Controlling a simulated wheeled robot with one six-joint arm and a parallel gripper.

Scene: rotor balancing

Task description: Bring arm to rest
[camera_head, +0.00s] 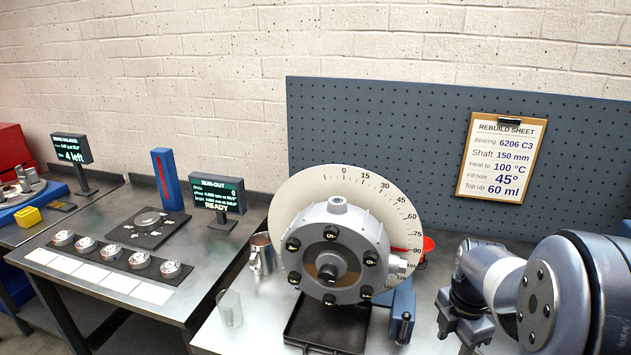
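My arm (545,290) enters from the lower right and bends down at its far end. What looks like my gripper (466,322) hangs low over the right bench, right of the grey rotor housing (343,238). Its fingertips run towards the bottom edge of the picture, so I cannot tell whether it is open or shut. I see nothing clearly held in it. The rotor housing stands in front of a round white degree dial (300,200), above a black tray (322,338).
A blue block with a handle (403,312) stands between the housing and my gripper. A metal jug (262,252) and a clear beaker (230,307) stand left. The left bench holds several round weights (86,246) and a READY display (217,195). A pegboard (400,130) stands behind.

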